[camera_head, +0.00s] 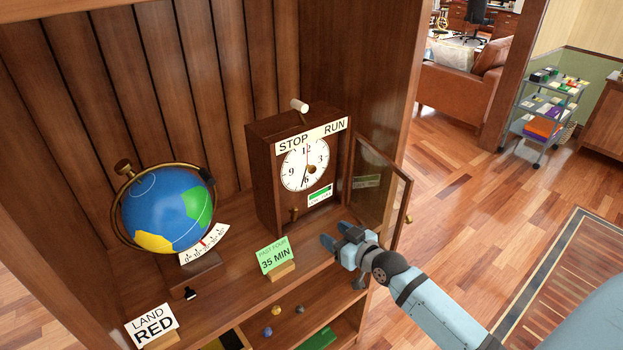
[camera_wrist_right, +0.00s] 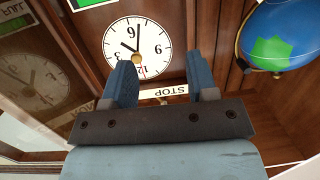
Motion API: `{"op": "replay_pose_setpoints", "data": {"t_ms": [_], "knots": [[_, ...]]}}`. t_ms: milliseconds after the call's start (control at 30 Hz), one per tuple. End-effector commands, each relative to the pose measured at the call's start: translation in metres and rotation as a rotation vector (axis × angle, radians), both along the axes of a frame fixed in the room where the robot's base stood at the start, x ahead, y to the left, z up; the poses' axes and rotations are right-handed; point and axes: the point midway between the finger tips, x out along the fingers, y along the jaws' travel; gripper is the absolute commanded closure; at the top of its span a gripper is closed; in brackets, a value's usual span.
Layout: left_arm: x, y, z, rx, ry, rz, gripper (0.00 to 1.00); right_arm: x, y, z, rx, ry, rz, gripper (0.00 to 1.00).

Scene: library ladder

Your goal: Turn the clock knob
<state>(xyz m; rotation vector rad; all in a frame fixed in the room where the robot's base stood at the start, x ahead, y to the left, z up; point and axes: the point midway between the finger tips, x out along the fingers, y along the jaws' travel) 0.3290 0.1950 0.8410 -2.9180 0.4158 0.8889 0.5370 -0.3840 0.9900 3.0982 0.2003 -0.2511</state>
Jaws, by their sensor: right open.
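The wooden clock (camera_head: 264,176) stands on the cabinet shelf with a white round dial (camera_head: 299,176). A small brass-brown knob (camera_head: 311,169) sits near the dial's middle, and another small brass piece (camera_head: 294,213) is low on its front. The glass door (camera_head: 380,185) is swung open to the right. My right gripper (camera_head: 340,237) is open and empty, in front of and below the dial, apart from the clock. The right wrist view shows the dial (camera_wrist_right: 137,48) upside down beyond the open fingers (camera_wrist_right: 161,78). My left gripper is not in view.
A globe (camera_head: 167,212) stands left of the clock. A green "PAST FOUR 35 MIN" card (camera_head: 275,255) is in front, and a "LAND RED" card (camera_head: 152,324) is front left. The open door edge is close to my right gripper.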

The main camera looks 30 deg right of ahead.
Motion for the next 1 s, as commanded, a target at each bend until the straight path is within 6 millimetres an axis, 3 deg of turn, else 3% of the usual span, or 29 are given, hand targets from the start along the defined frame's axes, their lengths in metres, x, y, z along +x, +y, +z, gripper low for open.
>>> {"op": "replay_pose_setpoints", "data": {"t_ms": [33,100,233,367,800,1000], "knots": [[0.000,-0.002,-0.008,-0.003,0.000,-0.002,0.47,0.019,-0.022,0.020,0.007,-0.057,-0.017,0.47],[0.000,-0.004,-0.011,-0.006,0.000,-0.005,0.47,0.034,-0.042,0.043,0.018,-0.109,-0.035,0.47],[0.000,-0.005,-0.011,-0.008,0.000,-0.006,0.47,0.048,-0.060,0.066,0.032,-0.157,-0.051,0.47],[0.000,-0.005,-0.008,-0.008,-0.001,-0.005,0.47,0.063,-0.060,0.070,0.036,-0.162,-0.052,0.47],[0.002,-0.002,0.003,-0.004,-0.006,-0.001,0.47,0.152,-0.052,0.068,0.035,-0.158,-0.051,0.47],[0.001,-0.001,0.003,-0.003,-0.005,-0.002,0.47,0.176,-0.050,0.067,0.034,-0.158,-0.051,0.47]]}}
